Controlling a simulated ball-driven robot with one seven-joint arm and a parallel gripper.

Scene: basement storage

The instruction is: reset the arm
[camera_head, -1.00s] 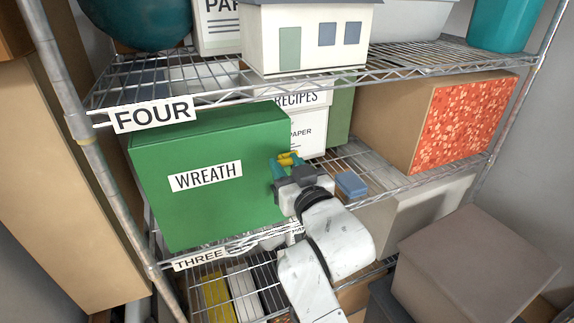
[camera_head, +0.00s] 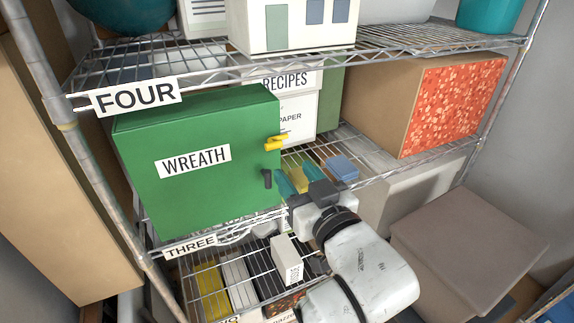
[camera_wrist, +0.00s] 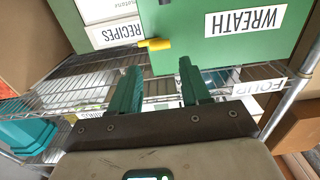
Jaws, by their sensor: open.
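My gripper (camera_head: 297,174) is open at the right of the green WREATH box (camera_head: 215,190), in front of the wire shelf. Its two teal fingers stand apart in the wrist view (camera_wrist: 160,85), with nothing held between them there. A yellow peg (camera_head: 276,143) sticks out at the box's right edge, clear of the fingers; it also shows in the wrist view (camera_wrist: 155,44). A dark peg (camera_head: 267,179) is below it. In the head view a yellow patch shows between the fingers; I cannot tell what it belongs to.
A small blue block (camera_head: 342,168) lies on the shelf right of my gripper. A brown box with an orange front (camera_head: 455,105) stands behind. A taupe box (camera_head: 465,245) is at the right. The RECIPES box (camera_head: 295,105) is beside the WREATH box.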

